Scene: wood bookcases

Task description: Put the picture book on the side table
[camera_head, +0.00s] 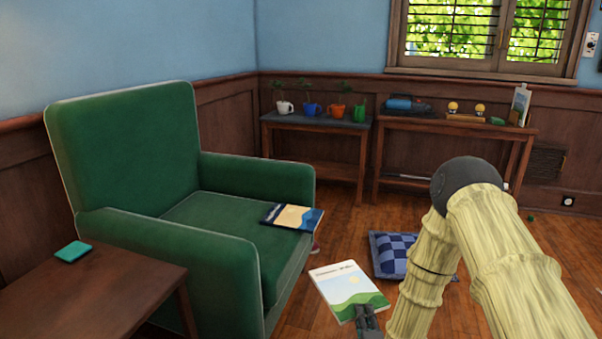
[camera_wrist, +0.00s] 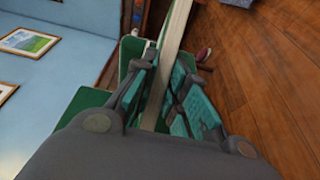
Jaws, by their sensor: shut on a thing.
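A picture book with a white cover and a green hill scene (camera_head: 345,285) is in my gripper (camera_head: 367,320), raised in front of the armchair. In the wrist view the book (camera_wrist: 175,45) shows edge-on between the teal finger pads of my gripper (camera_wrist: 170,95), which is shut on it. The side table (camera_head: 100,300), dark brown wood, stands at the lower left of the head view, well to the left of the book. A small teal square thing (camera_head: 73,251) lies on its far part, and the rest of the visible top is bare.
A green armchair (camera_head: 150,150) stands between the side table and my gripper. A dark blue and tan book (camera_head: 292,217) lies on its seat edge. A blue checked cushion (camera_head: 392,255) lies on the floor. Two low tables with pots (camera_head: 312,109) and other items stand along the back wall.

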